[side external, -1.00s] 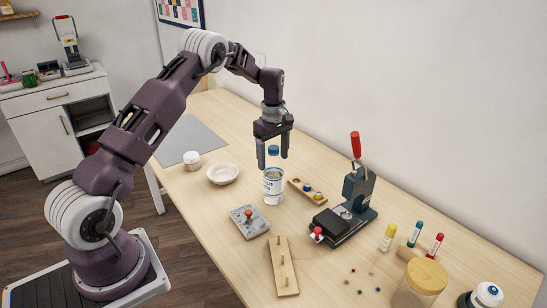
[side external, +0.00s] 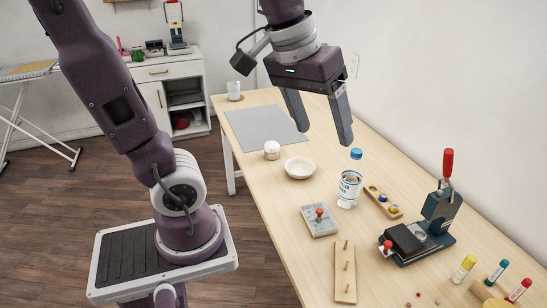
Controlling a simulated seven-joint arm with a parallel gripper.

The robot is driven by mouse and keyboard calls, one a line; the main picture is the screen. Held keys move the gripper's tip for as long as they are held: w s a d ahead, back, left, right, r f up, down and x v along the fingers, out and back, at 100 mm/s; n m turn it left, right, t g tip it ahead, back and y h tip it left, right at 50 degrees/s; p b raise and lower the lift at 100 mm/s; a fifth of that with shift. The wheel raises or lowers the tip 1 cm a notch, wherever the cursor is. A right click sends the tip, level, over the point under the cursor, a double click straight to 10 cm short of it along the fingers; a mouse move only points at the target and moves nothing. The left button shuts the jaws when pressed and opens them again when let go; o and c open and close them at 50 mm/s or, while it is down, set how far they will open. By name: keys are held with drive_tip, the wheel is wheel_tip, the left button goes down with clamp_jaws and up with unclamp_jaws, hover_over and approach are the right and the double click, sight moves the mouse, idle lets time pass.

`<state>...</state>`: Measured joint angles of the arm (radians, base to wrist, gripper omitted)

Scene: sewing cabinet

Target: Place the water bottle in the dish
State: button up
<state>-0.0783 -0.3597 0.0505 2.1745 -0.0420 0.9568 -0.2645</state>
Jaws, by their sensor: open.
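The water bottle (side external: 349,186), clear with a blue cap and a white label, stands upright on the table. The dish (side external: 300,168), a shallow cream bowl, sits to the left of the bottle, apart from it, and looks empty. My gripper (side external: 323,137) is open and empty, with its fingers pointing down. In the picture its fingertips show above the dish and up and left of the bottle cap. It is clear of the bottle.
A small white jar (side external: 271,150) and a grey mat (side external: 266,132) lie beyond the dish. A grey box with a red knob (side external: 319,219), a pegged board (side external: 345,272), a wooden strip (side external: 384,203) and a red-handled press (side external: 425,230) stand around the bottle.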

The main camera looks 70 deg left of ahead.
drive_tip(key=shift+o, duration=1.1)
drive_tip(key=s+d+f+m+t, duration=0.1)
drive_tip(key=s+d+f+m, duration=0.1)
drive_tip(key=s, duration=0.7)
drive_tip(key=f+m, duration=0.1)
drive_tip(key=m, duration=0.1)
drive_tip(key=shift+s+d+f+m, duration=0.2)
drive_tip(key=shift+f+m, duration=0.1)
drive_tip(key=shift+m, duration=0.1)
